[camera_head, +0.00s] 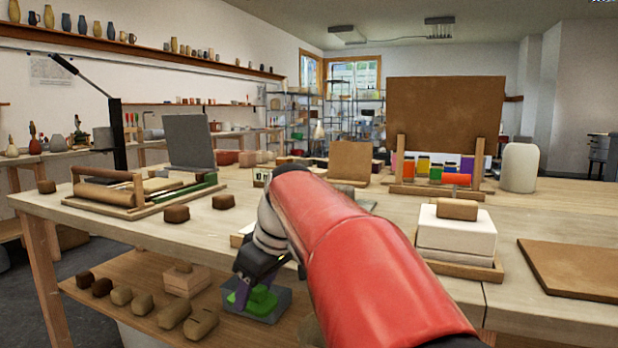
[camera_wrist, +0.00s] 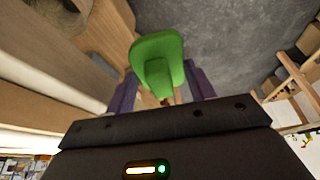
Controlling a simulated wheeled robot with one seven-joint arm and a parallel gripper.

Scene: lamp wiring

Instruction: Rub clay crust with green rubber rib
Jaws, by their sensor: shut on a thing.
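My gripper (camera_head: 243,292) reaches down past the front edge of the table, by the lower shelf. Its purple fingers also show in the wrist view (camera_wrist: 162,88). They are shut on the green rubber rib (camera_wrist: 157,52), a rounded green piece standing out beyond the fingertips. In the head view the green rib (camera_head: 264,300) shows at the grey bin (camera_head: 284,304); I cannot tell whether it is clear of the bin. No piece is plainly marked as the clay crust.
The wooden table (camera_head: 130,222) has its edge close to my arm. Several clay lumps (camera_head: 173,315) and a small wooden block stand on the lower shelf (camera_head: 140,270). A brown board (camera_head: 575,268) lies at right. A wooden tray with rollers (camera_head: 105,195) sits at left.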

